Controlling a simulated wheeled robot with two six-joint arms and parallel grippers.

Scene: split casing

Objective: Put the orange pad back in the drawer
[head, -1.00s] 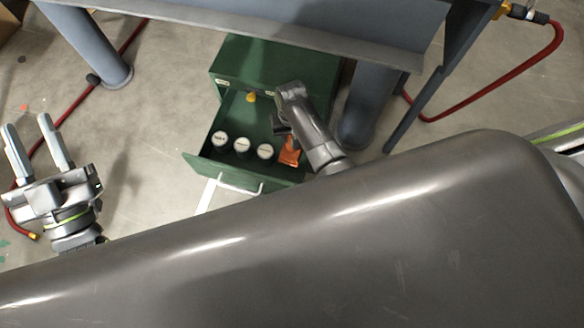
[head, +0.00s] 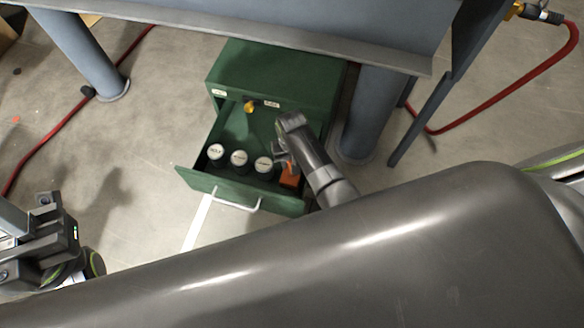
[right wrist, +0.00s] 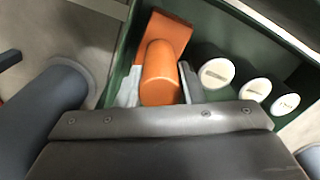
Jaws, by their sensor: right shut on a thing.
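The green drawer (head: 285,204) of the cabinet (head: 270,72) is pulled open. The orange pad (head: 290,179) is at its front right, within the walls; I cannot tell whether it rests on the floor. In the right wrist view the pad (right wrist: 176,32) is a flat plate with a thick rounded grip. My right gripper (head: 285,164) reaches down into the drawer and is shut on that grip, with one finger on each side (right wrist: 160,84). My left gripper (head: 30,235) is at the left edge, away from the drawer, with its fingers mostly cut off.
Several white-lidded jars stand in a row left of the pad, including one close beside it (head: 263,164). A yellow-orange knob (head: 250,106) is at the drawer's back. The bench's legs (head: 372,115) and top edge (head: 240,28) are close by. A red hose (head: 500,105) lies right.

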